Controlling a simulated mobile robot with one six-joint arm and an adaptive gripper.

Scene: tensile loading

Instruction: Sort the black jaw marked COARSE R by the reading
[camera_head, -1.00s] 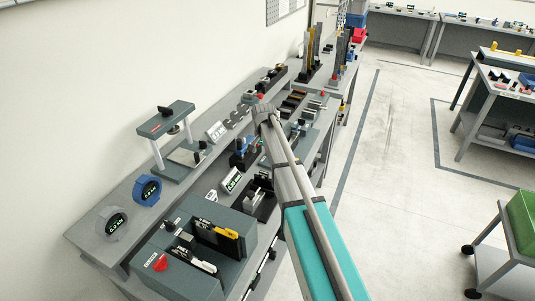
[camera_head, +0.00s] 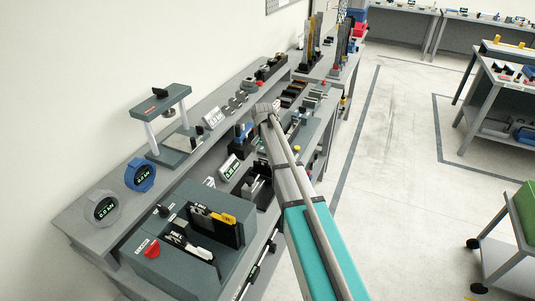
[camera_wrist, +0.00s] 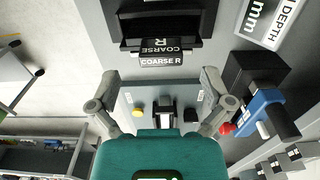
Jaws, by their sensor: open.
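In the wrist view a black block marked COARSE R (camera_wrist: 160,44), its lettering upside down, sits at the near edge of a black holder (camera_wrist: 160,14). A second COARSE R label (camera_wrist: 161,61) reads upright just below it. My gripper (camera_wrist: 159,77) is open and empty; its fingertips are spread to either side, below the labels in the picture. I cannot tell the height gap. A display marked mm DEPTH (camera_wrist: 262,20) is at the upper right, its number cut off.
A grey fixture (camera_wrist: 125,98) with a yellow button lies between my fingers in the wrist view. A blue and black device (camera_wrist: 262,107) with a red knob stands close right. In the head view, round gauges (camera_head: 140,174) and a grey jaw box (camera_head: 168,262) line the bench; open floor lies right.

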